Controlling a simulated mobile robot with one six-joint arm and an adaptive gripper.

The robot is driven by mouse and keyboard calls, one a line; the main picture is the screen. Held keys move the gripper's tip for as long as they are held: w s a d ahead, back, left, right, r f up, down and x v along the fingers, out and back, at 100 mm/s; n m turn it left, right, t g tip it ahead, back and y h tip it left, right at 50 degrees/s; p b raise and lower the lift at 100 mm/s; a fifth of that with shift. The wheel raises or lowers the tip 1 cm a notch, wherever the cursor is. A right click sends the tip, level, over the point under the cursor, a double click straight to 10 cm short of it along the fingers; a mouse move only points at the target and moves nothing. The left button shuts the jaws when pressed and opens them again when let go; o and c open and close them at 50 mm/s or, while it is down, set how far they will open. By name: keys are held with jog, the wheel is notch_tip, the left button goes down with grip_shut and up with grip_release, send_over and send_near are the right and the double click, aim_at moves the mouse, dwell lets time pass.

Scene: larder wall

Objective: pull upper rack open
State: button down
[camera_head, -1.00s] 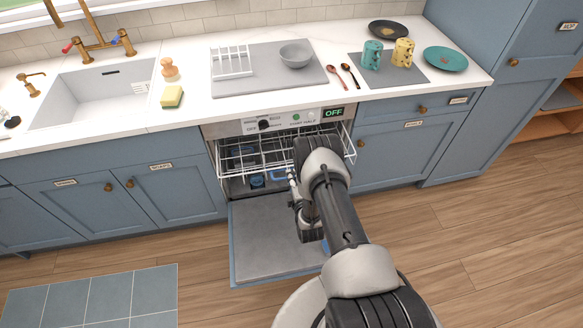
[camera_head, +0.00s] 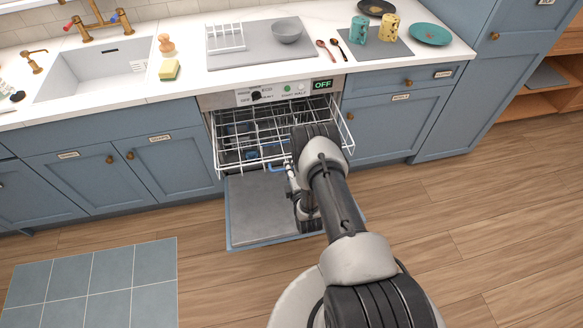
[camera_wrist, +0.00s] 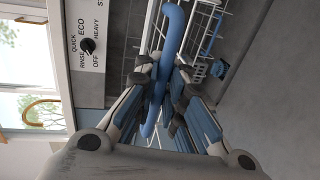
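The upper rack (camera_head: 240,134) is a white wire basket sliding out of the dishwasher, well out over the lowered door (camera_head: 262,205). A blue handle (camera_head: 277,168) sits on its front; in the wrist view the handle (camera_wrist: 171,32) is a bent blue bar running between my fingers. My gripper (camera_head: 290,172) is at the rack front, partly hidden by my arm. In the wrist view my gripper (camera_wrist: 163,78) has its fingers closed around the handle. My arm covers the right part of the rack.
The control panel (camera_head: 285,92) shows OFF above the rack. The counter (camera_head: 130,88) above holds a sink (camera_head: 100,70), a grey bowl (camera_head: 287,31), two mugs and plates. Blue cabinets (camera_head: 395,127) flank the dishwasher. Wooden floor (camera_head: 470,220) is free in front, with a blue mat (camera_head: 90,285) at left.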

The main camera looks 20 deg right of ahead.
jog(key=c, duration=1.7)
grip_release()
jog(key=shift+r, duration=0.1)
jog(key=shift+s, duration=0.1)
jog(key=v, duration=1.2)
